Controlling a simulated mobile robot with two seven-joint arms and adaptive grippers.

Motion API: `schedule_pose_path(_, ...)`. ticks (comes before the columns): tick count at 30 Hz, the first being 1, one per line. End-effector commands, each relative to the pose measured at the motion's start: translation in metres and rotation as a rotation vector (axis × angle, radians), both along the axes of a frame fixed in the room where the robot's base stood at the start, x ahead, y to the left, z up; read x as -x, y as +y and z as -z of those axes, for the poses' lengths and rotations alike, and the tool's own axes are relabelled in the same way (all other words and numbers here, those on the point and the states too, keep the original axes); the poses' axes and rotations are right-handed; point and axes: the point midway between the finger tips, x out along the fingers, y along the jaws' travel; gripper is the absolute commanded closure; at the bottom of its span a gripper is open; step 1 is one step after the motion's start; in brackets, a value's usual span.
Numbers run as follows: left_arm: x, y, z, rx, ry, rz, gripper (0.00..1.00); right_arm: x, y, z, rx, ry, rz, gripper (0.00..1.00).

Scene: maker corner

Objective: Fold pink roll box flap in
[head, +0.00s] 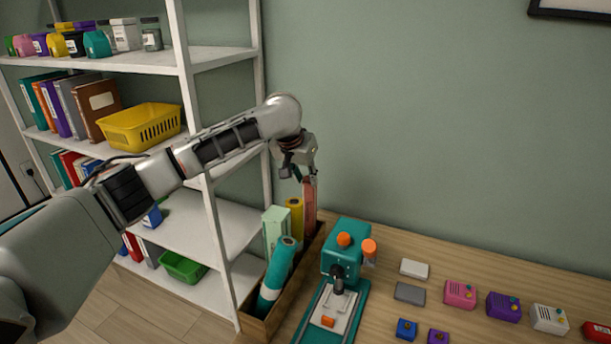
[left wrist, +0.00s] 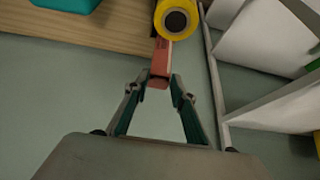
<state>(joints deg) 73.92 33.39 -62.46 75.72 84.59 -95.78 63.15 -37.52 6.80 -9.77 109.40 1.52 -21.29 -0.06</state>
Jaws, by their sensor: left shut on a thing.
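The pink roll box (head: 310,205) is a tall, narrow pinkish-red box at the far end of a wooden bin (head: 314,255), beside a yellow roll (head: 294,218). My left gripper (head: 303,177) reaches it from above, at its top end. In the left wrist view, the two fingers (left wrist: 160,80) are closed against the near end of the pink box (left wrist: 161,62). The yellow roll (left wrist: 176,20) shows just beyond it, with its dark hollow end. I cannot make out a separate flap; the fingers cover part of that end. My right gripper is not in view.
A pale green box (head: 275,228) and a teal roll (head: 276,275) also stand in the bin. A teal press (head: 345,262) stands close on the right. White shelving (head: 222,200) is close on the left. Small coloured boxes lie further right on the table.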

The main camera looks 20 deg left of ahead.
Motion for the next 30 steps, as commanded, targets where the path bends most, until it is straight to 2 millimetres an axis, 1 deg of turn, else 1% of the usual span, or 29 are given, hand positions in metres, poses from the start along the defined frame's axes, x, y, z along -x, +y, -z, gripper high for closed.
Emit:
schedule_pose_path(10, 0.001, 0.000, 0.001, 0.000, -0.012, 0.000, 0.97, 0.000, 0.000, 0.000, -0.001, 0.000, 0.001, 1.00)
schedule_pose_path(11, 0.001, 0.000, 0.001, 0.000, -0.012, 0.000, 0.73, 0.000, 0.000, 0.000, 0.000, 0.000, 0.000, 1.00)
schedule_pose_path(12, 0.001, 0.000, 0.001, 0.000, -0.012, 0.000, 0.69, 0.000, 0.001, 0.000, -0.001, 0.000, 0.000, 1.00)
schedule_pose_path(20, 0.001, 0.000, 0.000, 0.000, -0.013, 0.000, 0.69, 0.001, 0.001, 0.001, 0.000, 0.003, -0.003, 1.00)
schedule_pose_path(23, 0.003, 0.000, -0.005, 0.001, -0.014, 0.000, 0.69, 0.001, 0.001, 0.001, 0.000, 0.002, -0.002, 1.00)
schedule_pose_path(26, 0.009, 0.001, -0.017, 0.001, -0.016, 0.001, 0.69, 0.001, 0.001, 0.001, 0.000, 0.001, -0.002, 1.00)
schedule_pose_path(30, 0.023, 0.002, -0.041, 0.000, -0.017, 0.002, 0.69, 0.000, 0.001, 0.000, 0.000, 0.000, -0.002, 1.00)
